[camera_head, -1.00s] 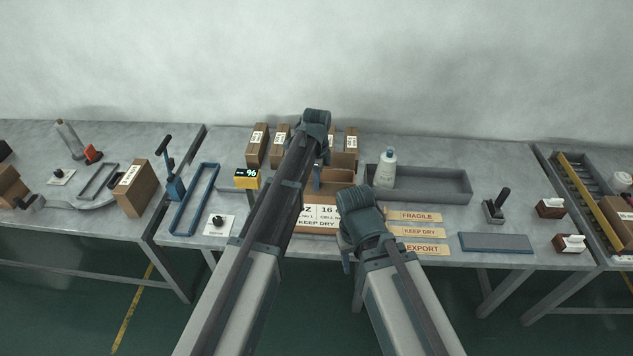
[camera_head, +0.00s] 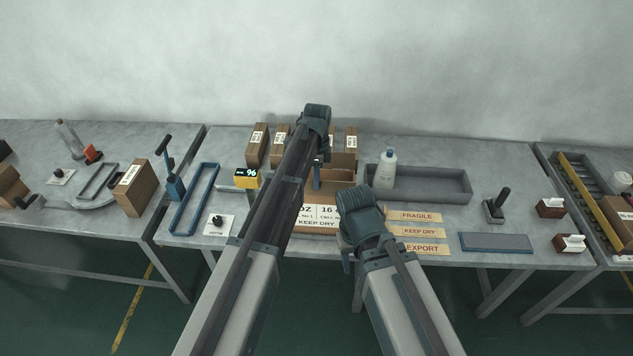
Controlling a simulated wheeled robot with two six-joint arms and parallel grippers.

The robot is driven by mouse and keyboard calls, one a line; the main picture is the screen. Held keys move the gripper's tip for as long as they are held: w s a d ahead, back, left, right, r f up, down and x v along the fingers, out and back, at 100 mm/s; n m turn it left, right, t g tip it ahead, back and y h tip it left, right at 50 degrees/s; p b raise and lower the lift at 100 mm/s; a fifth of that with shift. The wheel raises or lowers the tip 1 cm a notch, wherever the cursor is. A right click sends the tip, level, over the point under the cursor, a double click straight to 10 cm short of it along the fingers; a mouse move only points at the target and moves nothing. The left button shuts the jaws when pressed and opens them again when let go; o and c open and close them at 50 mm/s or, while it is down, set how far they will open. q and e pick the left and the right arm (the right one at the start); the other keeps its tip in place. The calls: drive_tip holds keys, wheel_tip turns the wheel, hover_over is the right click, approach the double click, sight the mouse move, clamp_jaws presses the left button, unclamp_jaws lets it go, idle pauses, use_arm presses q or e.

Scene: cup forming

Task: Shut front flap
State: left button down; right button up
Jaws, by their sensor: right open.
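An open brown carton (camera_head: 342,184) stands in the middle of the table, mostly behind my two arms. Its printed front (camera_head: 318,224) faces me and shows "16" and "KEEP DRY". The front flap cannot be made out clearly behind the arms. My right gripper (camera_head: 346,262) is open and points down low in front of the carton, at the table's front edge. No object shows in it.
Several small cartons (camera_head: 257,146) stand behind. A grey tray (camera_head: 440,187) with a white bottle (camera_head: 385,170) is at the right, above label strips (camera_head: 415,216). A yellow display (camera_head: 246,179) and blue frame (camera_head: 194,198) are at the left.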

use_arm(q)
drive_tip(key=w+g, duration=0.1)
drive_tip(key=g+b, duration=0.1)
drive_tip(key=g, duration=0.1)
drive_tip(key=shift+w+f+b, duration=0.2)
drive_tip(key=shift+w+b, duration=0.1)
drive_tip(key=shift+w, duration=0.1)
drive_tip(key=c, duration=1)
unclamp_jaws()
drive_tip(key=shift+c, duration=0.2)
drive_tip(key=shift+r, duration=0.1)
drive_tip(key=p+v, duration=1.3)
drive_tip(key=shift+w+r, duration=0.3)
